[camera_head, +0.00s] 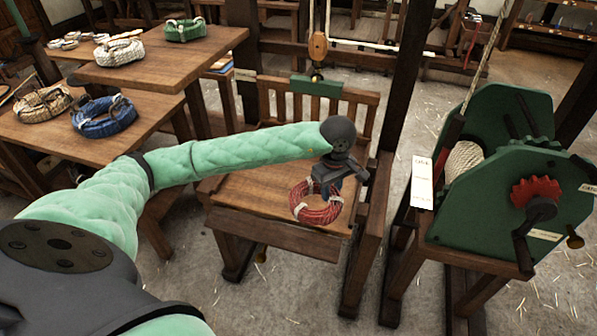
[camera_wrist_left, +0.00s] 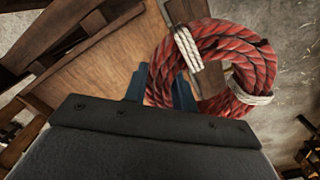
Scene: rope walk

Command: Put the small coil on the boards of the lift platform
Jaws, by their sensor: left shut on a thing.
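A small red rope coil (camera_head: 318,212) with white bindings hangs from my left gripper (camera_head: 326,178). The gripper is shut on its upper side. In the left wrist view the red coil (camera_wrist_left: 248,62) sits at the tips of the blue-grey fingers, which are partly hidden behind it. The lift platform (camera_head: 250,190) has bare wooden boards and a slatted back. The coil is over the right part of the platform's boards, near its front; whether it touches them I cannot tell. My right gripper is in neither view.
A green winch (camera_head: 490,170) with a red gear and a crank stands right of the platform. Posts rise beside the platform. Tables at left hold a blue coil (camera_head: 104,116), a tan coil (camera_head: 42,104), a white coil (camera_head: 119,51) and a green coil (camera_head: 185,30).

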